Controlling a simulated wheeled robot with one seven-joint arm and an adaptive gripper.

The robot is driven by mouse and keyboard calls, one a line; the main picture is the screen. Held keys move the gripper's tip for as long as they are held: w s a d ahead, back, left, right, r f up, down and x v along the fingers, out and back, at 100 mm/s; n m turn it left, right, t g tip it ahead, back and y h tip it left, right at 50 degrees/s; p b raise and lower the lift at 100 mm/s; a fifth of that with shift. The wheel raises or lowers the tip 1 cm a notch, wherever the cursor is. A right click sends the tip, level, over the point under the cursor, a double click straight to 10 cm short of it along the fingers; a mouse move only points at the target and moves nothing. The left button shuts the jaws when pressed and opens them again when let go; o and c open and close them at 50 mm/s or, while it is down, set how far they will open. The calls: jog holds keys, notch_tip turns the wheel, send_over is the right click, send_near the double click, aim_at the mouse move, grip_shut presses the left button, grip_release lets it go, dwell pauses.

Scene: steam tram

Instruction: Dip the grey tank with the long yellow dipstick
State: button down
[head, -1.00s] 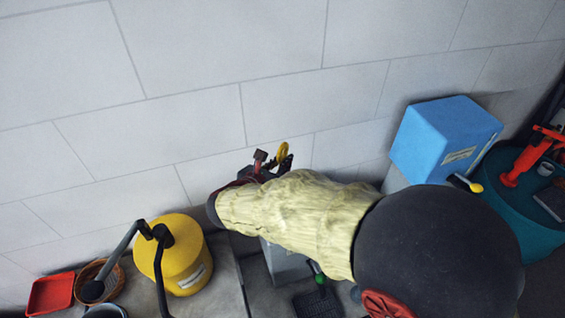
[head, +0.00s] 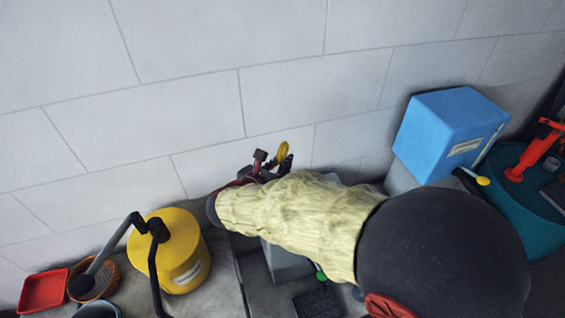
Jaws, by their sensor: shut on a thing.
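My gripper (head: 272,167) is in the middle of the head view, in front of the pale wall, with my arm in its pale yellow sleeve reaching to it from the right. It is shut on the long yellow dipstick, whose yellow ring handle (head: 282,152) shows above the jaws. The rest of the dipstick is hidden behind the gripper and sleeve. The grey tank (head: 287,264) shows only in part below my forearm. Its top is mostly covered, so I cannot tell whether the dipstick is in it.
A yellow drum (head: 182,265) with a black pump stands at left, near a red tray (head: 43,291) and a round basket (head: 105,279). A blue box (head: 450,135) and a teal tank (head: 520,215) stand at right. The wall is close behind my gripper.

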notch_tip(320, 180, down, 22)
jog(key=b, duration=2.2)
jog(key=shift+r, duration=0.15)
dwell(0.5)
dwell(0.5)
